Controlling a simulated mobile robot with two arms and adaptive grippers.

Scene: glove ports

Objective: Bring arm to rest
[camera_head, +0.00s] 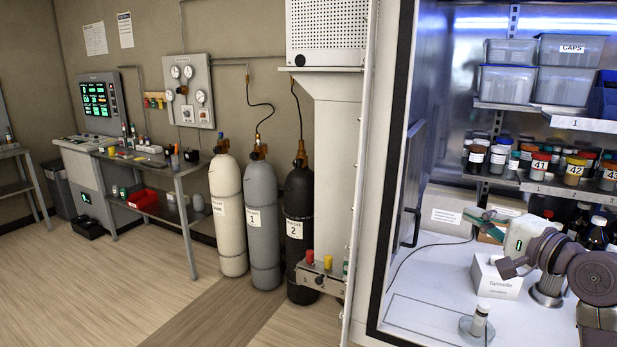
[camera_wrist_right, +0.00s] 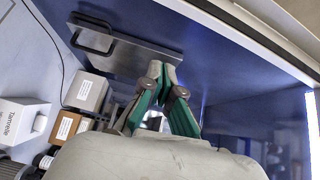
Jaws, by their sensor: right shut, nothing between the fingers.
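My right arm (camera_head: 590,272) reaches in from the right inside the lit cabinet. My right gripper (camera_head: 474,215) has green fingers and points left, above the white cabinet floor (camera_head: 420,310). In the right wrist view its fingers (camera_wrist_right: 162,72) come together at the tips with nothing between them. Behind them there is a dark blue wall and a grey panel with a dark handle (camera_wrist_right: 92,35). My left gripper is not in view.
A white labelled box (camera_head: 497,283) stands below the gripper, and a small capped vial (camera_head: 480,318) stands on a round base in front. Shelves at the back hold numbered jars (camera_head: 540,166) and grey bins (camera_head: 505,84). Gas cylinders (camera_head: 262,215) stand outside, left of the cabinet frame.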

